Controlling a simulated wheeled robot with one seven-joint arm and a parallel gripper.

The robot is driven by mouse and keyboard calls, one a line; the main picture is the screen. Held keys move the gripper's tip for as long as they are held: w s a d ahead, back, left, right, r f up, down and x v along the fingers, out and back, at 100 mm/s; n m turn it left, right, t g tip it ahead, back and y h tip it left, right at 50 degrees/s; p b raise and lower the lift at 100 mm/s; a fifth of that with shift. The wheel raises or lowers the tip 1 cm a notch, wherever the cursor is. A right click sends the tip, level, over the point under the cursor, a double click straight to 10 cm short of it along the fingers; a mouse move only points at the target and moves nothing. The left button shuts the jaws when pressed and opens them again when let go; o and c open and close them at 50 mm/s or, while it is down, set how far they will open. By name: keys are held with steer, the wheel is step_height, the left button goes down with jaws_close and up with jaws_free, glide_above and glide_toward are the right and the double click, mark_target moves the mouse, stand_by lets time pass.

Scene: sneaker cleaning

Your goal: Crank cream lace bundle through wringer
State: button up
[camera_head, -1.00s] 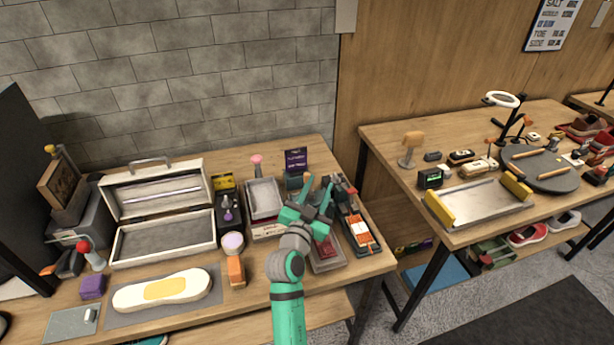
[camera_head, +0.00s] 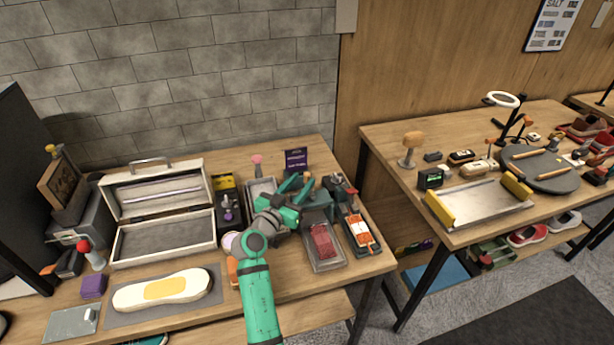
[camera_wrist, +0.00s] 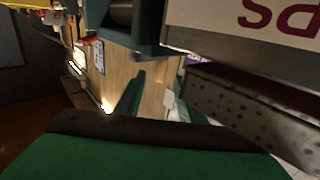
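A teal machine that looks like the wringer (camera_head: 318,203) stands at the right of the left table, behind a grey tray (camera_head: 324,262). In the wrist view, a teal frame with a dark roller (camera_wrist: 121,12) shows at the top, close to the camera. My gripper (camera_head: 298,186) is over the back of the table, just left of the teal machine. Its fingers look spread, and I see nothing held between them. I cannot make out a crank handle or the cream lace bundle; my gripper and arm cover part of this area.
An open metal toolbox (camera_head: 163,237) and a mat with a cream sole shape (camera_head: 163,290) are left. A second table (camera_head: 470,236) stands right, across a gap.

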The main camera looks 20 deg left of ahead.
mark_target(305, 178)
steer(key=shift+w+d, duration=0.25)
steer(key=shift+w, duration=0.8)
steer(key=shift+w+d, duration=0.2)
steer(key=shift+w, duration=0.85)
jaws_close()
